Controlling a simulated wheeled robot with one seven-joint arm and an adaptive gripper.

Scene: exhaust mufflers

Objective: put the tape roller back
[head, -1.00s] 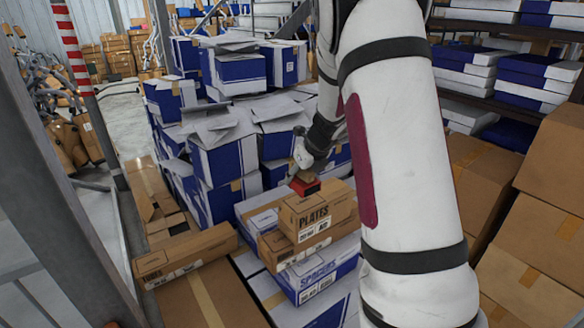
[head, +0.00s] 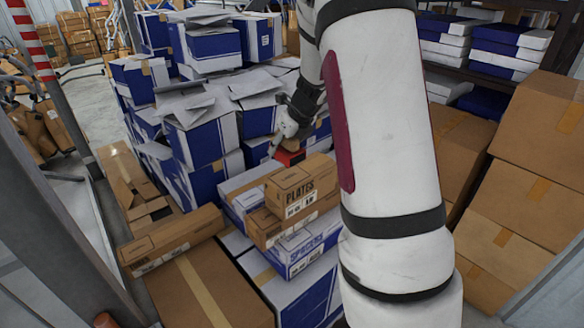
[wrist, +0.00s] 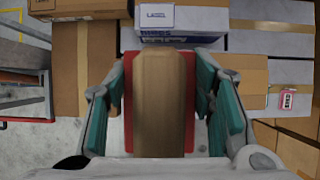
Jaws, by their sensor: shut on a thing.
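The tape roller (head: 290,157) is a red body with a tan-brown top, just behind the PLATES box in the head view. It fills the middle of the wrist view, where its brown part (wrist: 165,105) lies over the red part. My gripper (wrist: 168,95) is shut on it, with teal finger pads on both sides. In the head view my gripper (head: 286,140) is small and partly dark against the blue boxes. I cannot tell whether the roller touches anything beneath.
The PLATES box (head: 300,185) lies on a stack with a SPACERS box (head: 302,246). Blue-and-white boxes (head: 205,140) are piled behind. A long brown carton (head: 170,240) lies at left. Brown cartons (head: 520,195) stand at right. Bare floor (head: 92,92) shows at the far left.

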